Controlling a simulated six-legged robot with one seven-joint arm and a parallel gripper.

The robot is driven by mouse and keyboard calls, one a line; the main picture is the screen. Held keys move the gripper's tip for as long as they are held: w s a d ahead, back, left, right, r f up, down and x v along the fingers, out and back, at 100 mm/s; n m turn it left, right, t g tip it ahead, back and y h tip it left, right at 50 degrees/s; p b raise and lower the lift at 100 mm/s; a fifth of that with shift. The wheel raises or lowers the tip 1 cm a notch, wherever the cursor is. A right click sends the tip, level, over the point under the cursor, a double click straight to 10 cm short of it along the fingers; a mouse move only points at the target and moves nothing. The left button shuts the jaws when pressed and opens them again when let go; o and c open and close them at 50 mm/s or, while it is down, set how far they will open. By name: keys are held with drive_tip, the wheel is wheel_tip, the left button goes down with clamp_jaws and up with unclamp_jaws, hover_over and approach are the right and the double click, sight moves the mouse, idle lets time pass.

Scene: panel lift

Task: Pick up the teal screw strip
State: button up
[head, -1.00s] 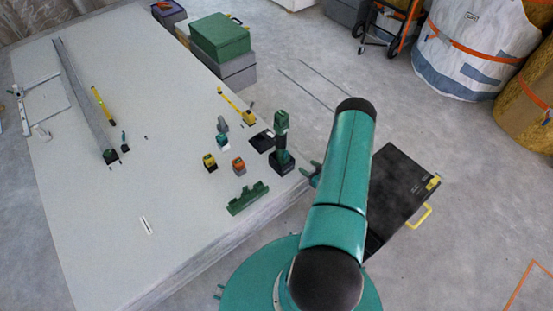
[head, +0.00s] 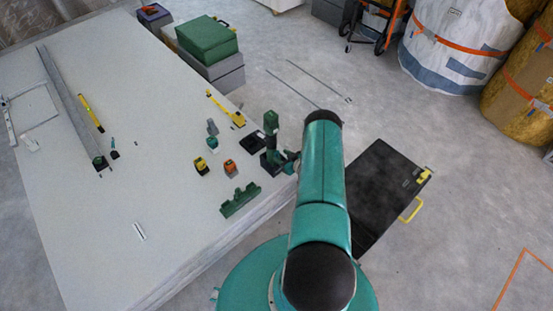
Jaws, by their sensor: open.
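A long notched green strip (head: 240,200), the closest match I see to the teal screw strip, lies near the right edge of the white panel stack. Its colour looks darker than teal, and single screws are too small to tell. My gripper (head: 290,161) shows only partly, past my teal arm at the stack's right edge. It is open. It is up and to the right of the strip in the picture, apart from it, and appears close beside the green drill (head: 271,140).
Small yellow (head: 201,166) and orange (head: 230,168) items and a grey-and-teal item (head: 212,138) stand beyond the strip. A black case (head: 380,195) is right of my arm. The near part of the panel top (head: 100,260) is mostly clear.

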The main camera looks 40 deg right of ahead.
sight(275, 143)
drive_tip(key=shift+x, duration=1.15)
drive_tip(key=c, duration=1)
drive_tip(key=shift+d+r, duration=0.1)
wheel_tip(275, 143, up, 7)
drive_tip(key=shift+f, duration=0.2)
drive_tip(key=s, duration=1.8)
drive_tip(key=shift+d+r, duration=0.1)
drive_tip(key=shift+d, duration=0.1)
drive_tip(key=shift+r, duration=0.1)
